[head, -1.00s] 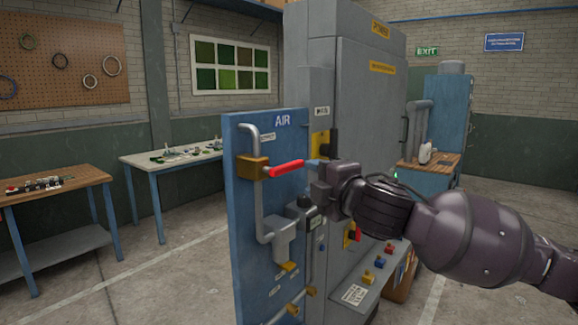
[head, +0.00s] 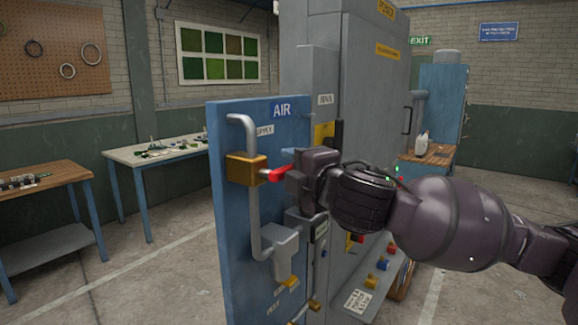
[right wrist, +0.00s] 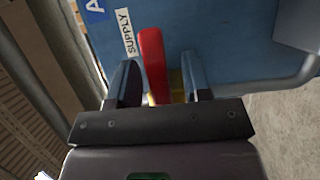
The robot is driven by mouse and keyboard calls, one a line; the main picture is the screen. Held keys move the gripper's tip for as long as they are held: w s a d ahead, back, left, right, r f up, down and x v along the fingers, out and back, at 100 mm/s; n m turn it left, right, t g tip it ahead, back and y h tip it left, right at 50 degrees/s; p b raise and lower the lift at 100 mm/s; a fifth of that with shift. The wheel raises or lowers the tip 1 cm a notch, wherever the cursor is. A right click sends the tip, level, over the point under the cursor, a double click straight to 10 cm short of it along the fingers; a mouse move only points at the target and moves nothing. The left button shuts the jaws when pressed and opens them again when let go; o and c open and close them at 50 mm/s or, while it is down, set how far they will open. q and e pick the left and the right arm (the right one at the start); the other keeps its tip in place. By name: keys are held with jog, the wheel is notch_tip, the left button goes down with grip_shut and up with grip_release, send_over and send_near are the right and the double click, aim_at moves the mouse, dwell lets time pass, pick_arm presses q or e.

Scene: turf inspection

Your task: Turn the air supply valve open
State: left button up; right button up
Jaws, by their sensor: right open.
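The air supply valve is a brass body (head: 246,169) on a grey pipe, mounted on the blue AIR panel (head: 232,225). Its red lever handle (head: 279,174) points right in the head view, and its outer part is hidden by my right gripper (head: 290,172). In the right wrist view the red handle (right wrist: 153,62) lies between the two fingers of my right gripper (right wrist: 158,85). The fingers are open, with gaps on both sides of the handle. A SUPPLY label (right wrist: 129,32) is beside it. My left gripper is not in view.
A grey POWER cabinet (head: 375,110) stands right behind the panel. A grey box (head: 285,241) sits on the pipe below the valve. Workbenches (head: 55,184) stand at the left. The floor in front of the benches is clear.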

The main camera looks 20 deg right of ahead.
jog(key=shift+s, duration=0.1)
jog(key=shift+c, duration=0.7)
grip_shut()
jog(key=shift+d+r, duration=0.1)
